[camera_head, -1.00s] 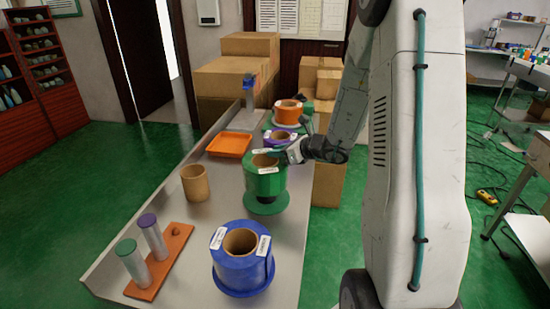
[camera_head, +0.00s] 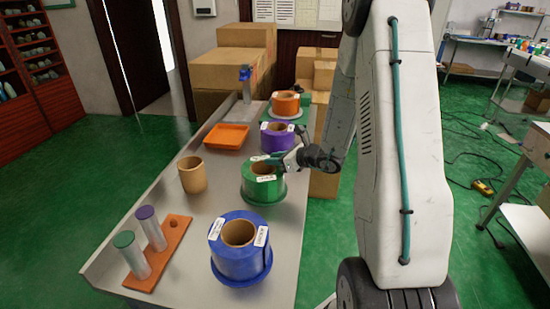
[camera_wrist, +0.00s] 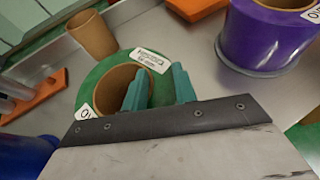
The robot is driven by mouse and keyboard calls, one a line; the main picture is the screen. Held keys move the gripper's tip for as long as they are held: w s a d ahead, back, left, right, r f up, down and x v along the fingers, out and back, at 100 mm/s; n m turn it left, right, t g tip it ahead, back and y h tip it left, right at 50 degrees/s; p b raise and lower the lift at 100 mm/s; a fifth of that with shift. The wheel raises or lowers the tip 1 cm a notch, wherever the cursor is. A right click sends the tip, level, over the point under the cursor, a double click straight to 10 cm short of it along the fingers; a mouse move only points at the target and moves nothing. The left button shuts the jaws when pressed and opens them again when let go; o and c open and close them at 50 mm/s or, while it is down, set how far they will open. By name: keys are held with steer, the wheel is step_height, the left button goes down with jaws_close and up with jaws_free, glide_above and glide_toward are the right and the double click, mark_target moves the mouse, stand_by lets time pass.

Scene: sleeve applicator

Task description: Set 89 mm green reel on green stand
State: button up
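The green reel (camera_head: 258,187), with a brown core and white labels, sits upright on the green disc-shaped stand (camera_head: 272,202) on the table. In the wrist view, the reel (camera_wrist: 160,62) fills the middle and its core opens upward. My gripper (camera_head: 284,161) is at the reel's upper right wall. In the wrist view, the teal fingers of my gripper (camera_wrist: 160,90) straddle that wall, one in the core and one outside. They look shut on it, though contact is partly hidden. Any small gap under the reel cannot be made out.
A blue reel (camera_head: 238,264) stands in front. A purple reel (camera_head: 275,143) and an orange reel (camera_head: 285,106) stand behind. A brown tube (camera_head: 192,178), an orange tray (camera_head: 227,137) and an orange rack (camera_head: 178,245) with two capped cylinders are at the left. Bare table (camera_head: 208,218) lies between.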

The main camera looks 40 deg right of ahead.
steer(key=o, duration=0.3)
steer(key=v, duration=1.2)
steer(key=s+a+r+n+g+y, duration=0.1)
steer(key=s+a+r+n+g, duration=0.15)
steer(key=a+r+n, duration=0.35)
steer(key=s+a+r+n+g+y, duration=0.1)
steer(key=s+a+n+g+y, duration=0.2)
steer(key=a, duration=0.5)
steer(key=s+a+r+n+g, duration=0.1)
steer(key=a+r+n+g, duration=0.1)
steer(key=a+r+n, duration=0.3)
steer(key=s+a+r+n+g+h, duration=0.1)
steer(key=s+n+h, duration=0.3)
steer(key=s+n, duration=0.4)
steer(key=s+a+r+n+g+h, duration=0.2)
steer(key=s+n+h, duration=0.3)
steer(key=s+n, duration=0.4)
steer(key=shift+s+r+n, duration=0.3)
steer(key=shift+s+r, duration=0.05)
steer(key=shift+r, duration=0.5)
